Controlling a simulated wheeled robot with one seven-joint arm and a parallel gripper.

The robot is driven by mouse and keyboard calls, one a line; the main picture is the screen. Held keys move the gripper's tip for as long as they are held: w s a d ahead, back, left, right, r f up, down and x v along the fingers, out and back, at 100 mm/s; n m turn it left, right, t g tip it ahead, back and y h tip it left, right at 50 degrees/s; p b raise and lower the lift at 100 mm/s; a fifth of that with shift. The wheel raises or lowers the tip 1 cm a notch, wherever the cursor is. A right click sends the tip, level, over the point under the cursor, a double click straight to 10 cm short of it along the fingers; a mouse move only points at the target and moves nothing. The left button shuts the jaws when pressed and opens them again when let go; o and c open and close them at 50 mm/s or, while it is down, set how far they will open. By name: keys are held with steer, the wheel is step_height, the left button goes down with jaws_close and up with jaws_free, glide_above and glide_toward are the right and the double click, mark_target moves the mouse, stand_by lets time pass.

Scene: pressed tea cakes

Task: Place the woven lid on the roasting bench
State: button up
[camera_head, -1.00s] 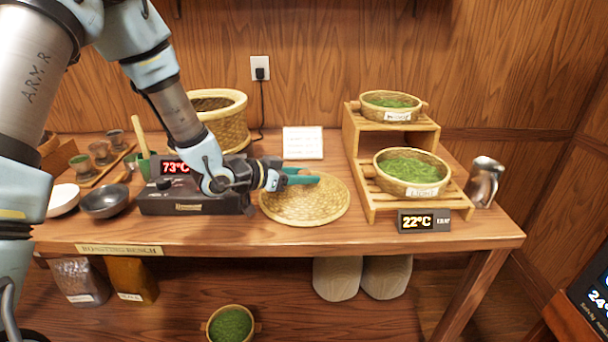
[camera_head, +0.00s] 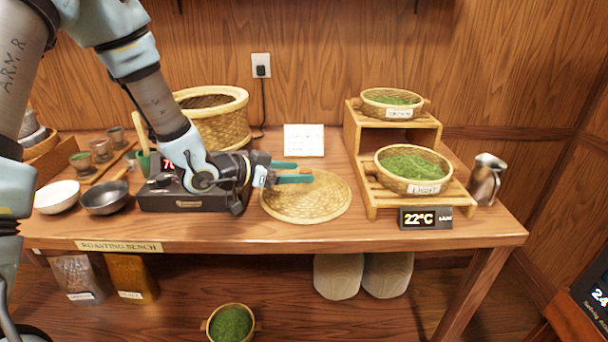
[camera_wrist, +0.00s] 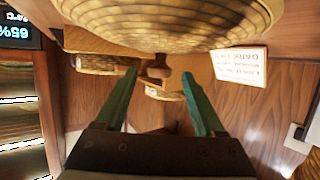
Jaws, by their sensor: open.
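The woven lid (camera_head: 312,205) is a round, tan wicker disc. It lies flat on the roasting bench (camera_head: 380,236), between the black heater and the tiered wooden rack. My gripper (camera_head: 305,171) is open, with its two teal fingers apart and nothing between them. In the head view, it is over the lid's back left part, clear of the weave. In the wrist view, the lid (camera_wrist: 170,22) fills the top of the picture, outside the open fingers (camera_wrist: 160,85). My gripper hides a little of the lid's back left edge in the head view.
The black heater (camera_head: 190,203) stands left of the lid. The wooden rack (camera_head: 372,203) with baskets of green leaves stands right, behind a 22°C display (camera_head: 425,218). A tall woven basket (camera_head: 225,125) and a white card (camera_head: 304,140) are behind. The bench's front strip is clear.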

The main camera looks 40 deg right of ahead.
steer(key=b+v, duration=0.1)
steer(key=v, duration=0.7)
steer(key=shift+a+r, duration=0.15)
steer(key=shift+a, duration=0.25)
